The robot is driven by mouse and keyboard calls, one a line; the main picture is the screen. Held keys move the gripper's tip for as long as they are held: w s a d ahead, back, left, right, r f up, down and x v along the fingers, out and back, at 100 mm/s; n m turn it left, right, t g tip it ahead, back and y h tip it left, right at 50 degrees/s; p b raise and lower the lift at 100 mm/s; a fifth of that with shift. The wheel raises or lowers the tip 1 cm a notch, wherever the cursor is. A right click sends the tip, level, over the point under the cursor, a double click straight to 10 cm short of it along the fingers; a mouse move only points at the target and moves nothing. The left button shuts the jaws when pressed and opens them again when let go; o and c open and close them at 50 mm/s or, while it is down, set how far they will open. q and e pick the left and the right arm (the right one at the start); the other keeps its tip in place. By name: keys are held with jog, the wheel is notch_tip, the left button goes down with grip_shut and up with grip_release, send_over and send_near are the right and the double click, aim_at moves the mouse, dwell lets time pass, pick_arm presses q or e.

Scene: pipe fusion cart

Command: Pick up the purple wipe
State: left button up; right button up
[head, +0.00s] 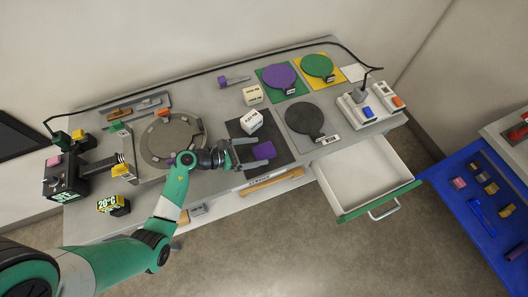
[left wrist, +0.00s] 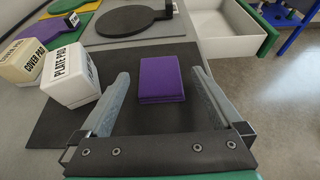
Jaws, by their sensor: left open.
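The purple wipe (head: 264,151) is a small folded block lying on a dark mat (head: 284,156) near the front edge of the cart top. In the left wrist view the purple wipe (left wrist: 161,78) lies between and a little beyond my left gripper's spread fingers (left wrist: 157,95), with space on both sides. My left gripper (head: 243,153) is open and empty, just left of the wipe in the head view. The fingers do not touch the wipe. My right gripper is not in view.
A white plate pad box (left wrist: 73,77) stands close to the left finger, beside a cover pad box (left wrist: 24,62). A black paddle (head: 305,120) lies to the right. An open drawer (head: 366,180) juts out at front right. A round grey plate (head: 170,140) lies left.

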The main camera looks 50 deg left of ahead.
aim_at(268, 149)
pick_arm(q)
jog(key=x, duration=0.3)
jog(key=shift+w, duration=0.1)
jog(key=c, duration=1.2)
jog(key=shift+c, duration=0.2)
jog(key=shift+r, duration=0.1)
notch_tip(268, 149, up, 4)
jog(key=shift+d+r+p, duration=0.1)
jog(key=shift+d+p, duration=0.1)
jog(key=shift+p, duration=0.75)
jog(key=s+d+r+p, duration=0.5)
jog(key=d+r, duration=0.3)
jog(key=d, duration=0.4)
jog(key=shift+s+d+r+p, duration=0.15)
jog(key=shift+d+r+p, duration=0.2)
jog(key=shift+p, duration=0.4)
